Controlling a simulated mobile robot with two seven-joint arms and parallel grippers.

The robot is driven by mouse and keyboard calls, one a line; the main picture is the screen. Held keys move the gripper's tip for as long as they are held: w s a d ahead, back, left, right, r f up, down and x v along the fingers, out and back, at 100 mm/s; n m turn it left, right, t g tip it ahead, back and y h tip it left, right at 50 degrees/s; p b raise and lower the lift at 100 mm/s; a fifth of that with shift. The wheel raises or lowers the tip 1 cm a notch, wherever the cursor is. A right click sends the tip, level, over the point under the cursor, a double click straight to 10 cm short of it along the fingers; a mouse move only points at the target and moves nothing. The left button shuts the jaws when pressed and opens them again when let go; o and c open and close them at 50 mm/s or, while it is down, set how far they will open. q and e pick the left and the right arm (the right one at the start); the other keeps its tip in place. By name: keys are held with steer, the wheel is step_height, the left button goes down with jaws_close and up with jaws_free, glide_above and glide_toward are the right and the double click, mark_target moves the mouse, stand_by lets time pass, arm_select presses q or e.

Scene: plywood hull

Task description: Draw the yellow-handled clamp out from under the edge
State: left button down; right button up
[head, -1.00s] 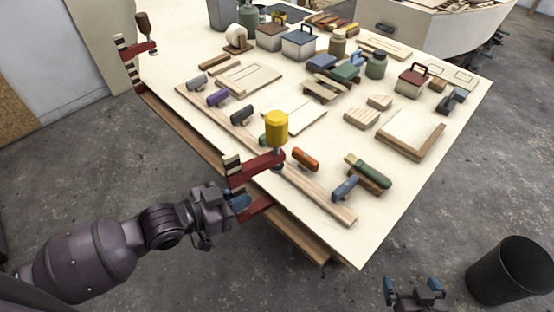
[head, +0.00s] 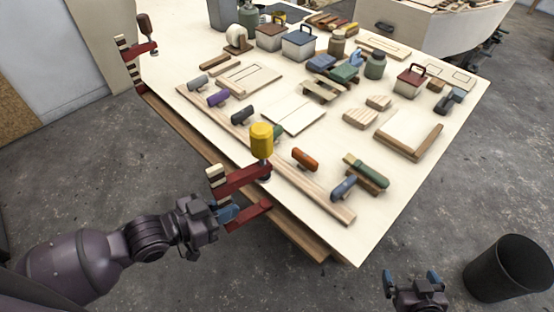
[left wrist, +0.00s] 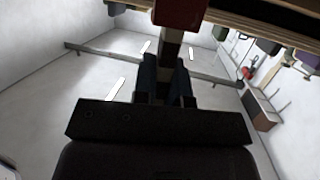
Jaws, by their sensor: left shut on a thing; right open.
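The yellow-handled clamp (head: 240,181) is at the near-left edge of the plywood table, its red upper jaw reaching over the tabletop and its lower red jaw below the edge. Its yellow handle (head: 261,141) stands upright above the board. My left gripper (head: 229,213) is shut on the clamp's bar, outside the edge. The left wrist view shows the fingers (left wrist: 166,82) around the bar, with a red jaw (left wrist: 180,12) beyond them. Whether the jaws touch the table is unclear. My right gripper (head: 413,280) is open and empty, over the floor past the near corner.
A long wooden strip (head: 312,190) with several coloured handled tools lies along the near edge. A second clamp with a brown handle (head: 146,27) is at the far left corner. A black bin (head: 508,268) stands on the floor at right. Floor at left is clear.

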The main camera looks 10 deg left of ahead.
arm_select(q)
steer(key=shift+s+a+r, duration=0.1)
steer(key=shift+s+a, duration=0.05)
steer(key=shift+s, duration=0.05)
arm_select(e)
steer(key=shift+s+r, duration=0.1)
steer(key=shift+s, duration=0.15)
steer(key=shift+s, duration=0.2)
arm_select(q)
steer(key=shift+p, duration=0.3)
arm_select(e)
steer(key=shift+w+r, duration=0.2)
steer(key=shift+r, duration=0.05)
steer(key=shift+w, duration=0.1)
